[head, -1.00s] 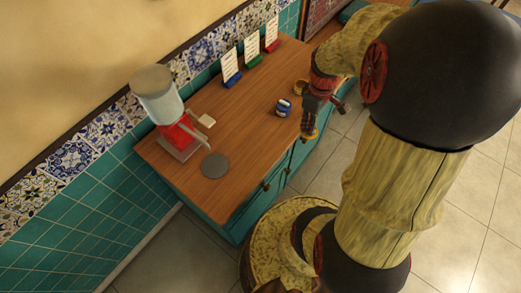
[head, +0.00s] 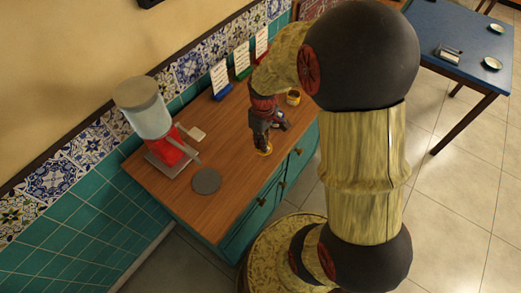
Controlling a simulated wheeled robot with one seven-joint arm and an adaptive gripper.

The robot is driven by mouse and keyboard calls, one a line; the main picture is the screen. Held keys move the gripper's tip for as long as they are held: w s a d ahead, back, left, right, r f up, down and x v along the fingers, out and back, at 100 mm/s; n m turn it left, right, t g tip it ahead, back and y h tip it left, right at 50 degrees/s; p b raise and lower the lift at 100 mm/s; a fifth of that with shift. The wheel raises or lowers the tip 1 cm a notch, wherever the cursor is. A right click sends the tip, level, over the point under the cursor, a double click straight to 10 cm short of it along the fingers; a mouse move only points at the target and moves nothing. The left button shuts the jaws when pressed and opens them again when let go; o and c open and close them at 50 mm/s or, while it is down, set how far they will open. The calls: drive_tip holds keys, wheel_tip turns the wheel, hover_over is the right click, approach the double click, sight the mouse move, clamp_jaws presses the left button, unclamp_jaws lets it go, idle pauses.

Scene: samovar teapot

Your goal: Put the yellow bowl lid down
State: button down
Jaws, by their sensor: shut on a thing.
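My gripper (head: 263,147) points down over the wooden counter (head: 222,150), near its front edge. I cannot tell whether the lid touches the counter. A small yellow bowl (head: 293,97) stands on the counter, behind and to the right of my gripper.
A blue and white item (head: 280,120) sits just right of my gripper, partly hidden. A grey disc (head: 206,181) and a red dispenser (head: 167,149) are to the left. Several cards on stands (head: 220,80) line the wall. Bare counter lies between disc and gripper.

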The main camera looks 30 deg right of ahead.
drive_tip(key=shift+w+a+f+b, duration=0.1)
drive_tip(key=shift+f+b, duration=0.1)
drive_tip(key=shift+f, duration=0.5)
drive_tip(key=shift+w+a+f+b, duration=0.15)
drive_tip(key=shift+f+b, duration=0.1)
drive_tip(key=shift+f, duration=0.4)
drive_tip(key=shift+w+a+f+b, duration=0.1)
drive_tip(key=shift+f+b, duration=0.1)
drive_tip(key=shift+f, duration=0.5)
drive_tip(key=shift+f, duration=0.15)
drive_tip(key=c, duration=1.9)
unclamp_jaws()
